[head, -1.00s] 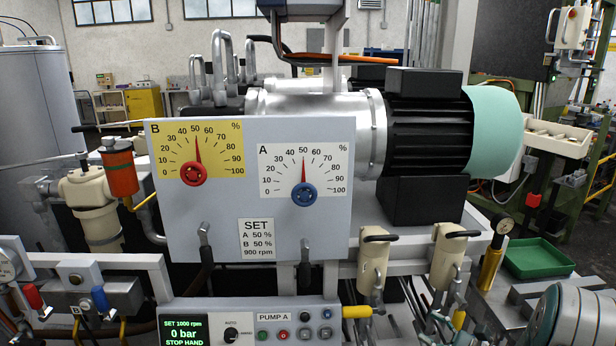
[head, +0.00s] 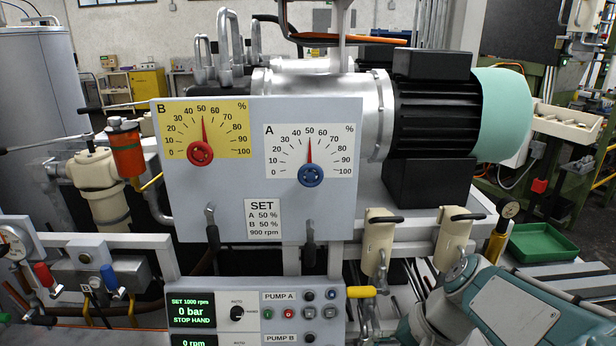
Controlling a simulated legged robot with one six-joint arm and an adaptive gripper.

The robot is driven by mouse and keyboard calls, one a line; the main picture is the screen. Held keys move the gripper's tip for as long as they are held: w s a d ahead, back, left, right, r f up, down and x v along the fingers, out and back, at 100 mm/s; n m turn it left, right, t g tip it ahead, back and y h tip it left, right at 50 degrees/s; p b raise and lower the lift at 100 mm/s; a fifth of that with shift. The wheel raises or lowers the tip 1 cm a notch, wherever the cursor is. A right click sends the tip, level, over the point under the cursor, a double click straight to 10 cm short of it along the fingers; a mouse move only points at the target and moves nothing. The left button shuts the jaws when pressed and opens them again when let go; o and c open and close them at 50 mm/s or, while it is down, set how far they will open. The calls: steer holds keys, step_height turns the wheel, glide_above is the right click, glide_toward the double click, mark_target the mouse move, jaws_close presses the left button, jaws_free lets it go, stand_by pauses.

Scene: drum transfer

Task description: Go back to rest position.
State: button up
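My gripper is not in view. Part of my own arm (head: 505,310), pale grey and teal, shows at the lower right. The grey panel (head: 235,220) stands in the middle, with a yellow dial B (head: 232,118) and a white dial A (head: 335,152). The red knob (head: 200,152) and the blue knob (head: 311,174) both have their needles at about 50. The control box (head: 250,290) below has a display reading "SET 1000 rpm, 0 bar, STOP HAND".
A black motor with a teal end cap (head: 503,110) sits behind the panel. Two beige valves (head: 455,235) stand at right of the panel, close to my arm. A green tray (head: 543,243) lies farther right. An orange-topped filter (head: 126,150) and red and blue levers are at left.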

steer(key=s+d+r+n+t+h, duration=0.3)
steer(key=s+r+n+t+h, duration=0.1)
steer(key=s+n+h, duration=0.2)
steer(key=shift+s+r+t, duration=0.15)
steer(key=shift+s+t, duration=0.25)
steer(key=shift+s, duration=0.05)
stand_by(1.7)
